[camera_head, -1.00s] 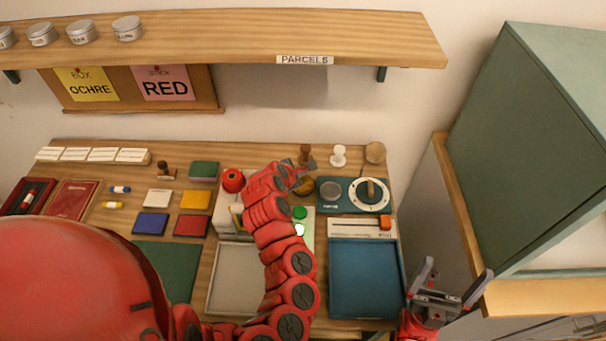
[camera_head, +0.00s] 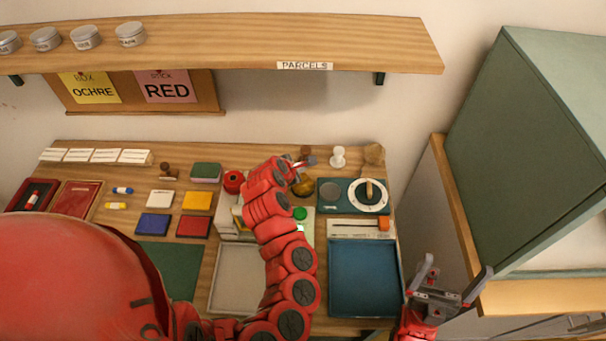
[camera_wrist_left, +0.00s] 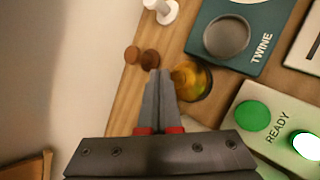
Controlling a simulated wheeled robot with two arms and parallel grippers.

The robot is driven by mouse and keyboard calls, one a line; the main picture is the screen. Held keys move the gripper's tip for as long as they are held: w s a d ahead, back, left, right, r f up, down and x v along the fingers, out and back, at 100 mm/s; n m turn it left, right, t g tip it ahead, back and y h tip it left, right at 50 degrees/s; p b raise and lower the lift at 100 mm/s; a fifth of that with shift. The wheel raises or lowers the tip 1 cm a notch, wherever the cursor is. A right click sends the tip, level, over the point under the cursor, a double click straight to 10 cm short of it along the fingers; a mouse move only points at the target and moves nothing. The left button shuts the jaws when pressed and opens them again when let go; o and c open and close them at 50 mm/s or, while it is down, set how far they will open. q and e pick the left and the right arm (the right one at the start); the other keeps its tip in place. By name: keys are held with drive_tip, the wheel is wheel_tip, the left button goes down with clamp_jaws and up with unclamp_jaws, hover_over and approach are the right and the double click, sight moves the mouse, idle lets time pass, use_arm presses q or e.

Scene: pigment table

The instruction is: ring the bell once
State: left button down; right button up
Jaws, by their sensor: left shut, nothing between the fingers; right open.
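The bell appears to be the small golden dome (camera_head: 303,187) at the back of the table, partly covered by my left arm. In the left wrist view the dome (camera_wrist_left: 194,82) lies just right of the fingertips, partly hidden behind them. My left gripper (camera_head: 308,161) is shut and empty, by the bell's back edge in the head view. Its fingers also show in the left wrist view (camera_wrist_left: 160,82); whether they touch the dome I cannot tell. My right gripper (camera_head: 447,283) is open and empty, off the table's right side.
A brown-handled stamp (camera_wrist_left: 148,58) is close beyond the left fingertips. A green button (camera_wrist_left: 252,116) and a lit lamp beside "READY" are nearby. A blue tray (camera_head: 363,280) lies in front.

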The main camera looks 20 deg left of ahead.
use_arm(q)
wheel_tip(320, 180, up, 4)
drive_tip(key=p, duration=0.2)
drive_tip(key=shift+r+p, duration=0.15)
drive_tip(key=shift+p, duration=0.2)
idle(0.6)
